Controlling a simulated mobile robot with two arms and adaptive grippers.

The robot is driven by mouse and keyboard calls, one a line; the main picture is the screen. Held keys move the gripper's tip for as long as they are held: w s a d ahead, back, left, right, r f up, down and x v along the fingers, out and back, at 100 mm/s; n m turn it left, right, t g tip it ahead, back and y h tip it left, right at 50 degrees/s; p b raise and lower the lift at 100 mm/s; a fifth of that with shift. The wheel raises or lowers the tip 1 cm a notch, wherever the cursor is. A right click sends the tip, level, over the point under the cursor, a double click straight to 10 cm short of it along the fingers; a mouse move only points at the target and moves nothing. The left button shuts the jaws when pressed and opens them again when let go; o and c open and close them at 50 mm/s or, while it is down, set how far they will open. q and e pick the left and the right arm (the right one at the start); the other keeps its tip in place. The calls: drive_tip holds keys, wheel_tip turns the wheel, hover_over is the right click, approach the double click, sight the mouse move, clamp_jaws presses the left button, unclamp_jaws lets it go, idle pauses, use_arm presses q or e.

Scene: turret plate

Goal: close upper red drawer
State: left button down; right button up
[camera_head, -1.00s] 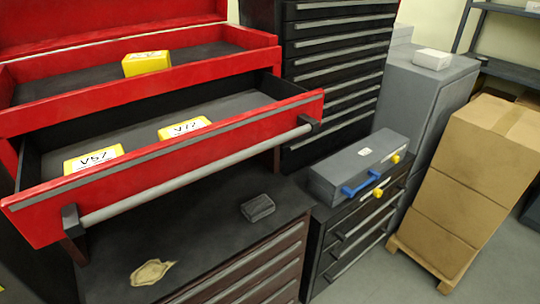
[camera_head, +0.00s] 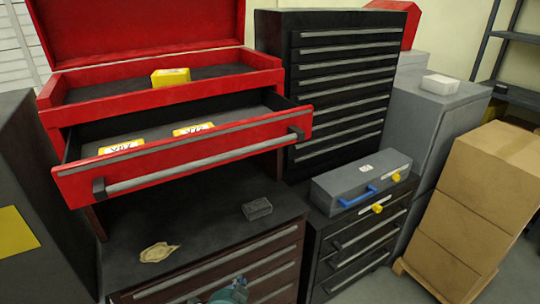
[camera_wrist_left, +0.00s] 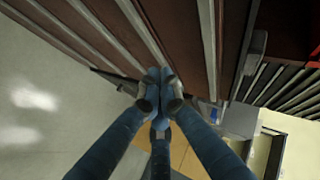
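The upper red drawer (camera_head: 196,154) is pulled out of the red tool chest in the head view. Its front carries a long grey bar handle (camera_head: 200,166). Two yellow-and-white labelled boxes lie inside it, one at left (camera_head: 121,147) and one at right (camera_head: 193,130). My left gripper (camera_head: 230,291) shows only in part at the bottom edge, well below the drawer, in front of the brown lower drawers. In the left wrist view its fingertips (camera_wrist_left: 160,88) meet with nothing visible between them. My right gripper is not in view.
A yellow box (camera_head: 170,77) sits in the chest's open top tray. A dark block (camera_head: 257,208) and a crumpled tan cloth (camera_head: 159,252) lie on the black worktop below the drawer. A grey toolbox (camera_head: 360,182) stands at right, with stacked cartons (camera_head: 485,190) beyond.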

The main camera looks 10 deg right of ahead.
use_arm(q)
drive_tip(key=s+d+r+m+t+h+p, duration=0.1)
drive_tip(key=d+r+m+t, duration=0.15)
drive_tip(key=r, duration=1.05)
drive_tip(key=s+d+r+m+t+h, duration=0.15)
drive_tip(key=d+r, duration=0.25)
drive_tip(key=r, duration=0.8)
drive_tip(key=s+d+r+m+t+h+p, duration=0.1)
drive_tip(key=d+r+m+h, duration=0.15)
drive_tip(key=r, duration=1.05)
drive_tip(key=w+a+p+x, duration=0.1)
drive_tip(key=p+x, duration=0.4)
drive_tip(key=x, duration=0.7)
drive_tip(key=shift+w+a+f+m+y, duration=0.3)
drive_tip(key=shift+w+a+f+m, duration=0.1)
drive_tip(key=shift+a+f, duration=0.15)
